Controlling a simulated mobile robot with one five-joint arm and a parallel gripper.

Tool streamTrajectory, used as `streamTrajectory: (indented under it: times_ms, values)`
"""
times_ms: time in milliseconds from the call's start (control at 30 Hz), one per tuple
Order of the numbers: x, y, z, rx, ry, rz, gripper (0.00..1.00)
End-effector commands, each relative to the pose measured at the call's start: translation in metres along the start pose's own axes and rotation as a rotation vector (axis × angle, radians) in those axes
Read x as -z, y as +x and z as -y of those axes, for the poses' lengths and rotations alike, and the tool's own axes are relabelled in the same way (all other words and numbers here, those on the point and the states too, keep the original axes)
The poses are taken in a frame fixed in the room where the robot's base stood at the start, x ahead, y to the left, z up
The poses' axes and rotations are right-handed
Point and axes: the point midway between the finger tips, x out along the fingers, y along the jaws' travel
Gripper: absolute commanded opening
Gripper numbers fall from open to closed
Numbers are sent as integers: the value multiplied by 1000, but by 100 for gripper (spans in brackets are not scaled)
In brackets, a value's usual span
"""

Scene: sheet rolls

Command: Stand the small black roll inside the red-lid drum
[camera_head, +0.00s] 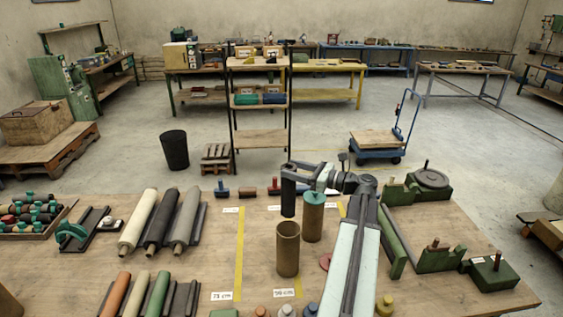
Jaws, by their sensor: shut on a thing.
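My gripper (290,179) is shut on the small black roll (288,203), which hangs upright below it. The roll is beyond the open brown drum (288,255) and just left of a brown drum with a teal lid (313,220). The open drum stands upright with its dark mouth uncovered. A red disc (325,262), which looks like a lid, lies on the table right of the open drum, partly hidden by my arm. I cannot tell the exact gap between the roll and the teal-lid drum.
Cream, black and grey rolls (160,222) lie in a rack at left, with shorter coloured rolls (137,294) in front. Green fixtures (440,260) stand right of my arm. Small coloured pieces (247,190) line the far edge. Bare table (262,225) shows left of the drums.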

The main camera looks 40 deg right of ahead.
Motion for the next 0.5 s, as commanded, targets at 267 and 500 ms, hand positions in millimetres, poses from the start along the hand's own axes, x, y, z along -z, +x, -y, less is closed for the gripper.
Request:
streamTrajectory:
  times_ms: [267, 500]
  values:
    - [-1, -6, 2, 11, 0, 2, 0]
    - [-1, -7, 3, 12, 0, 2, 0]
